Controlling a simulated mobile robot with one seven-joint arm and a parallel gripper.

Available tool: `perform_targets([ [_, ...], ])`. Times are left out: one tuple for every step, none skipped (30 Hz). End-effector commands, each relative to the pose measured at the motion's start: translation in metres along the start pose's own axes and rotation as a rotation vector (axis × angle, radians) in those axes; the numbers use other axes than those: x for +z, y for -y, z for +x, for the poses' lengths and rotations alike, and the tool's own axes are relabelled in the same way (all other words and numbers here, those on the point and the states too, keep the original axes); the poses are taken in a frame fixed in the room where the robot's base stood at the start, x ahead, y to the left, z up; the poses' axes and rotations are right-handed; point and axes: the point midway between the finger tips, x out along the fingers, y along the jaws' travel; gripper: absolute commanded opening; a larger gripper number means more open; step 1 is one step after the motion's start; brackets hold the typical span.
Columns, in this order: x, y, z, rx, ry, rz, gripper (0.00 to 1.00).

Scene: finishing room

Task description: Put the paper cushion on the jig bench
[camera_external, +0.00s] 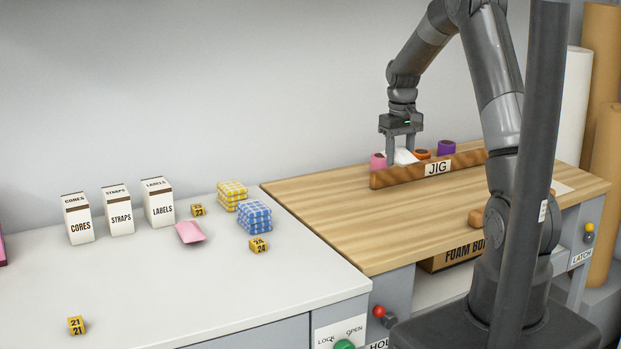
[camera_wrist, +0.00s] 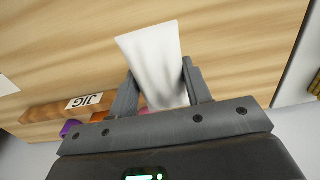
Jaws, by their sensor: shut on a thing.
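The paper cushion (camera_wrist: 152,52) is white and crumpled, and it sits between the two fingers of my gripper (camera_wrist: 159,72) in the wrist view. In the external view the white cushion (camera_external: 406,157) shows partly behind the wooden bar labelled JIG. My gripper (camera_external: 401,147) points down there, over the back of the jig bench (camera_external: 320,212), shut on the cushion. The bench has a striped wooden top, which also shows under the cushion in the wrist view (camera_wrist: 235,40). I cannot tell whether the cushion touches the wood.
The JIG bar (camera_external: 400,179) stands on the bench, with pink (camera_external: 378,162), orange (camera_external: 423,154) and purple (camera_external: 446,147) rolls beside it. The front left of the bench top is clear. The white counter (camera_external: 200,290) holds boxes, cloth stacks, a pink packet (camera_external: 190,232) and numbered cubes.

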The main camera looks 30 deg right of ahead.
Motion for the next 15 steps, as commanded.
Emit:
perform_targets([
  [-0.006, 0.01, 0.007, -0.001, 0.003, -0.005, 0.23],
  [-0.01, 0.016, 0.012, -0.001, 0.004, -0.006, 0.23],
  [-0.015, 0.024, 0.017, -0.001, 0.003, -0.006, 0.23],
  [-0.019, 0.029, 0.022, -0.001, 0.003, -0.006, 0.23],
  [-0.024, 0.035, 0.026, -0.001, 0.003, -0.006, 0.23],
  [-0.029, 0.043, 0.032, -0.001, 0.003, -0.006, 0.23],
  [-0.033, 0.048, 0.036, -0.001, 0.004, -0.005, 0.23],
  [-0.037, 0.054, 0.039, 0.0, 0.003, -0.005, 0.23],
  [-0.041, 0.06, 0.044, 0.0, 0.003, -0.005, 0.23],
  [-0.044, 0.065, 0.048, 0.0, 0.003, -0.003, 0.23],
  [-0.048, 0.069, 0.051, 0.0, 0.002, -0.003, 0.23],
  [-0.051, 0.073, 0.054, 0.0, 0.001, -0.003, 0.23],
  [-0.054, 0.076, 0.056, 0.0, 0.001, -0.002, 0.23],
  [-0.055, 0.079, 0.058, 0.0, 0.001, -0.001, 0.23],
  [-0.057, 0.081, 0.06, 0.0, 0.0, 0.0, 0.23],
])
